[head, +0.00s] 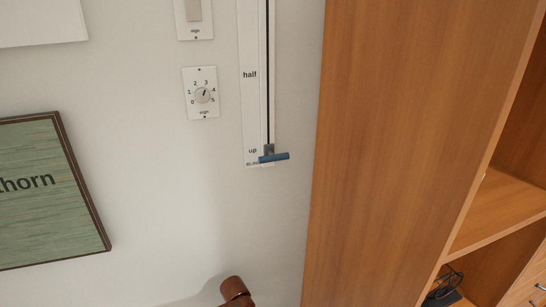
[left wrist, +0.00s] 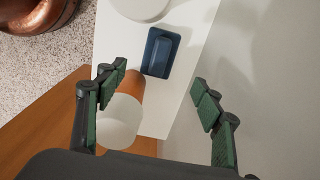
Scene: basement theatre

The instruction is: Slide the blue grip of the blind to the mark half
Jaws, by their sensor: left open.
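The blind's blue grip (head: 273,157) is a short blue bar at the lower end of a dark slot in a white upright track (head: 254,110) on the wall. It sits beside the printed mark up (head: 252,150). The mark half (head: 249,74) is higher on the track, well above the grip. My left gripper (left wrist: 158,82) shows only in the left wrist view, with its two green-padded fingers spread and nothing held between them. The blind's grip cannot be made out in that view. My right gripper is in neither view.
A tall wooden cabinet (head: 410,130) stands close right of the track. A dial plate (head: 201,93) and a framed green picture (head: 45,195) are on the wall to the left. Ahead of my left fingers, a dark blue object (left wrist: 160,52) lies on a white surface (left wrist: 115,45).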

